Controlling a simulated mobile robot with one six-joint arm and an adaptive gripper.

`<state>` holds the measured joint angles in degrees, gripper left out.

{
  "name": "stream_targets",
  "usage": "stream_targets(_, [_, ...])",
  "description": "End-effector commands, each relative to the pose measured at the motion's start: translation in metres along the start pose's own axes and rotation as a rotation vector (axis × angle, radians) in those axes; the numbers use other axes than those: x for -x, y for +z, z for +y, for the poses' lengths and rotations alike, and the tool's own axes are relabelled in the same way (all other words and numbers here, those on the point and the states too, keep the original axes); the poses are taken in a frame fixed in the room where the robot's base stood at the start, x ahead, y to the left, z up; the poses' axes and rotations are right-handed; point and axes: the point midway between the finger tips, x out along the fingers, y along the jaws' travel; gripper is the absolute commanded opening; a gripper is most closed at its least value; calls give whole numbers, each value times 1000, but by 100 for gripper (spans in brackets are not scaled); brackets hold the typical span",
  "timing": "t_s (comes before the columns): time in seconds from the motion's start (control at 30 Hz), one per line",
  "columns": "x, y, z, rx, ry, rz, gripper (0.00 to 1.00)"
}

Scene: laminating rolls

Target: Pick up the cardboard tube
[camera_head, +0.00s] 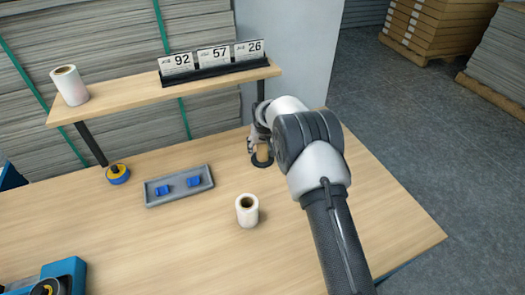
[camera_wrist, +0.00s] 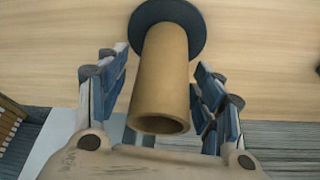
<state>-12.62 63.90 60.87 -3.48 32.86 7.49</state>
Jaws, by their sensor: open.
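The cardboard tube (camera_wrist: 163,80) is brown and hollow, with its open end toward the wrist camera. It stands on a dark round base (camera_wrist: 190,18). My gripper (camera_wrist: 160,72) is open, with one finger on each side of the tube and a visible gap on both sides. In the head view, my gripper (camera_head: 257,140) is at the back right of the table, beside the shelf's right leg. The dark base (camera_head: 262,158) shows just below it there. The tube itself is mostly hidden behind my arm and gripper in that view.
A white roll (camera_head: 247,211) stands on the table (camera_head: 190,240), left of my arm. A grey tray (camera_head: 180,186) holds blue pieces. A yellow-and-blue round object (camera_head: 118,174) lies further left. The shelf (camera_head: 135,98) carries another white roll (camera_head: 69,86) and number cards (camera_head: 213,58).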

Motion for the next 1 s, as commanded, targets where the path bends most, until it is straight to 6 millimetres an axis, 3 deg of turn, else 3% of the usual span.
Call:
stream_targets(0.1, [0,0,0,0,0,0,60])
stream_targets(0.7, [0,0,0,0,0,0,20])
stream_targets(1.0, [4,-2,0,0,0,1,19])
